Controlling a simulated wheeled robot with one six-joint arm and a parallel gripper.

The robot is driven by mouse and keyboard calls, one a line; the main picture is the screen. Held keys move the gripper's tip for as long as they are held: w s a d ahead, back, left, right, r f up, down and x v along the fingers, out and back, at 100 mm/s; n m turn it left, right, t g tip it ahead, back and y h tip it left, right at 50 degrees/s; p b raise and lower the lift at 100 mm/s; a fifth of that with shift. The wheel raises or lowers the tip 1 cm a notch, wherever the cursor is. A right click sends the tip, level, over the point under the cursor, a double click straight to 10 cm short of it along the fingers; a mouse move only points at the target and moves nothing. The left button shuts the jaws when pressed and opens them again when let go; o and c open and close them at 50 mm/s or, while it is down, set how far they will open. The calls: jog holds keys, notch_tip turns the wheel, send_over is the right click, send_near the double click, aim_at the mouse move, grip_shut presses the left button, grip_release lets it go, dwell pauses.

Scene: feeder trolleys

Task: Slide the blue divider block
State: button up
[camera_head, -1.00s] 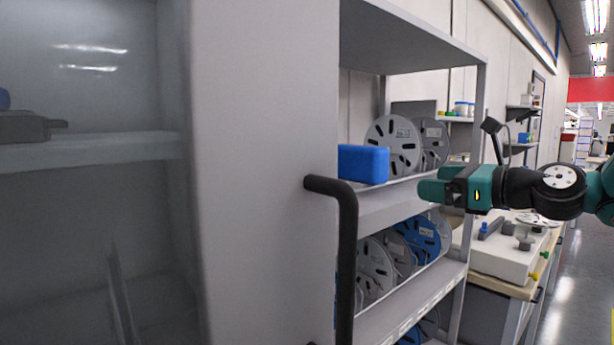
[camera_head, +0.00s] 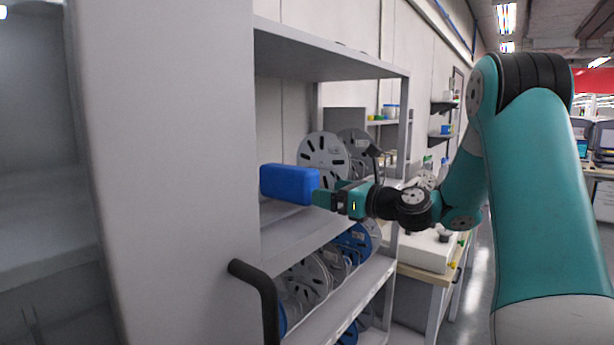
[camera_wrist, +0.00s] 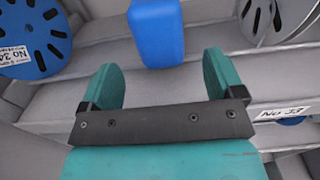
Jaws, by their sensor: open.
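The blue divider block (camera_head: 288,184) stands on the upper middle shelf of the trolley, to the left of the grey reels. In the wrist view the block (camera_wrist: 157,32) is just beyond the fingertips, roughly centred between them. My gripper (camera_head: 322,195) is at the block's right end in the head view. In the wrist view my gripper (camera_wrist: 160,75) is open, with a finger on either side and nothing between them. A small gap shows between the fingers and the block there. Whether a fingertip touches the block cannot be told from the head view.
Grey reels (camera_head: 324,158) stand behind the block on the same shelf. A blue reel (camera_wrist: 33,38) and a grey reel (camera_wrist: 285,18) flank the block in the wrist view. The trolley's black handle (camera_head: 262,290) sticks out in front. A workbench (camera_head: 425,252) stands beyond.

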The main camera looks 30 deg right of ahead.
aim_at(303, 187)
jog(key=p+x, duration=0.2)
jog(key=x, duration=0.6)
jog(key=shift+w+a+p, duration=0.1)
jog(key=shift+w+p, duration=0.15)
jog(key=shift+p, duration=0.05)
jog(key=shift+c, duration=0.2)
